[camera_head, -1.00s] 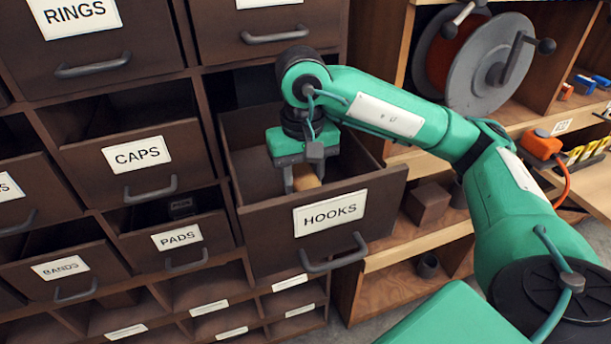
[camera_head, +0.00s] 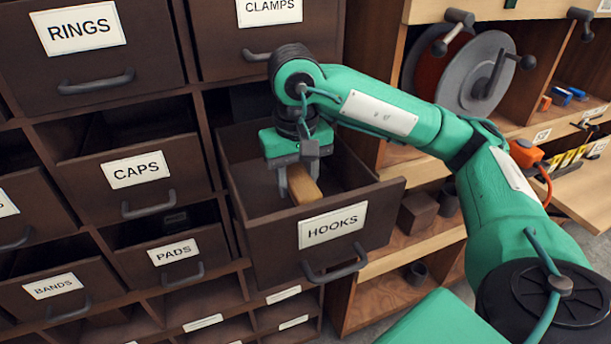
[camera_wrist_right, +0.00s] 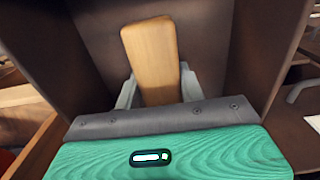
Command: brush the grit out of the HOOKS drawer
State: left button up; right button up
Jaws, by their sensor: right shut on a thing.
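The HOOKS drawer (camera_head: 352,240) is pulled open in the middle of the head view, with its white label facing out. My right gripper (camera_head: 298,184) reaches down inside it and is shut on a tan wooden block-like handle (camera_head: 306,187). In the right wrist view the wooden handle (camera_wrist_right: 150,55) stands out between the two grey fingers, over the dark drawer floor. The bristle end of the brush is not visible. No grit can be made out in either view. My left gripper is not in view.
The CAPS drawer (camera_head: 145,178) and PADS drawer (camera_head: 165,262) stand open at the left. The CLAMPS drawer (camera_head: 262,52) is above. At the right are shelves with a cable reel (camera_head: 480,80) and an orange tool (camera_head: 525,153). My right arm spans the right side.

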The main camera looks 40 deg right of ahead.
jog(key=shift+d+r+p, duration=0.1)
jog(key=shift+r+p, duration=4.05)
jog(key=shift+r, duration=1.35)
